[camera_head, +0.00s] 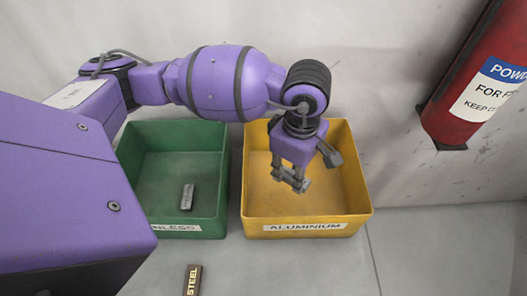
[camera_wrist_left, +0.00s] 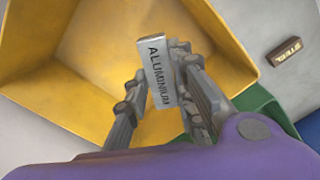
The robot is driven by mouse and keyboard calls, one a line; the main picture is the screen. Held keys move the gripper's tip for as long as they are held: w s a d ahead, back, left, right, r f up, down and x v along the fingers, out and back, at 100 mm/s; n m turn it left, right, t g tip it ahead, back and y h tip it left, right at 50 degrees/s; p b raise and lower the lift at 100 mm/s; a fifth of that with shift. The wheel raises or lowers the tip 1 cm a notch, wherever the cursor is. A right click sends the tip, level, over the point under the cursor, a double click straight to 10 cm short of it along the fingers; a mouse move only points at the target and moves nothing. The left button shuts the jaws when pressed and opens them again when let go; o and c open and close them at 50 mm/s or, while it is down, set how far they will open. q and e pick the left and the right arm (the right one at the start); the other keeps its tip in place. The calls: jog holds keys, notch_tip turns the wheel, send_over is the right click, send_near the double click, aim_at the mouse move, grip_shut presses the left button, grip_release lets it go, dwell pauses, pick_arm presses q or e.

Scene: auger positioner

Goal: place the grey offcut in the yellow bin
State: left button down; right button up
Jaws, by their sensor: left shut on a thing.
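The grey offcut (camera_wrist_left: 158,72) is a small block marked ALUMINIUM, seen clearly in the left wrist view. My left gripper (camera_wrist_left: 160,100) is shut on it, with a finger on each side. In the head view my left gripper (camera_head: 289,181) points down over the yellow bin (camera_head: 258,165), which carries an ALUMINIUM label on its front. The offcut is hard to make out between the fingers in that view. The bin's inside (camera_wrist_left: 60,70) fills much of the left wrist view behind the offcut. My right gripper is not in view.
A green bin (camera_head: 140,180) stands left of the yellow one, with a small grey block (camera_head: 187,197) inside. A dark brown block marked STEEL (camera_head: 194,280) lies in front of it. A red extinguisher (camera_head: 480,75) hangs at the right. The surface at the front right is clear.

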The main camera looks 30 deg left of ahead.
pick_arm(q)
jog(key=f+n, duration=0.2)
jog(key=f+n+b, duration=0.1)
jog(key=f+n, duration=0.1)
jog(key=n, duration=0.1)
jog(key=shift+d+f+b, duration=0.2)
jog(key=shift+f+b, duration=0.05)
jog(key=shift+b, duration=0.05)
jog(key=f+n, duration=0.1)
jog(key=n, duration=0.1)
send_over(288, 208)
notch_tip(288, 208, down, 6)
jog(key=shift+s+r+b, duration=0.1)
jog(key=shift+b, duration=0.3)
jog(key=shift+f, duration=2.25)
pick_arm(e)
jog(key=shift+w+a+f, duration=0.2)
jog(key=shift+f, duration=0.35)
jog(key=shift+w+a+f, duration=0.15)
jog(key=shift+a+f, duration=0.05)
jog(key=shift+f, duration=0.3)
pick_arm(q)
jog(key=shift+f, duration=0.15)
jog(key=c, duration=1.5)
grip_release()
